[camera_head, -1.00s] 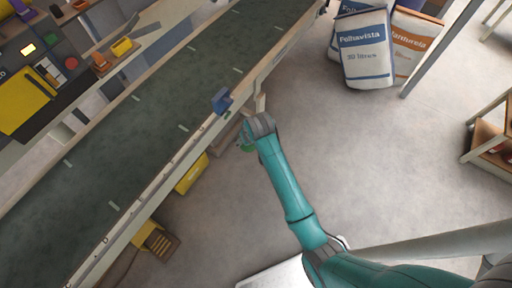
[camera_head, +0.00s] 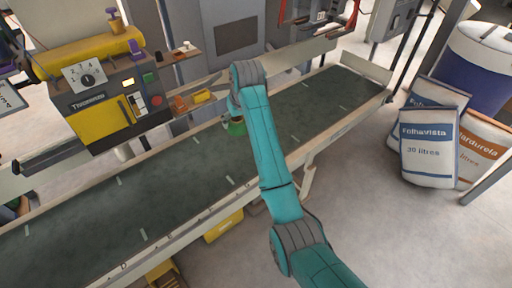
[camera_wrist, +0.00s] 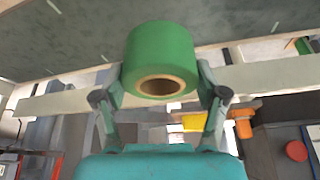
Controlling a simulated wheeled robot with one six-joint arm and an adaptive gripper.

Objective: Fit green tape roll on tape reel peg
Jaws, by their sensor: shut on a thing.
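The green tape roll (camera_wrist: 160,55) is held between the two fingers of my gripper (camera_wrist: 160,88), with its brown core facing the wrist camera. In the head view the roll (camera_head: 236,128) is a small green shape below my wrist, over the conveyor belt. My gripper (camera_head: 236,115) is largely hidden there by my own arm. I cannot make out the tape reel peg for certain in either view.
The dark green conveyor belt (camera_head: 80,217) runs diagonally beneath my arm. Behind it stands a machine with a yellow panel (camera_head: 103,122). An orange item (camera_head: 180,104) and a yellow item (camera_head: 203,96) lie on a ledge. Sacks (camera_head: 428,145) stand on the floor at right.

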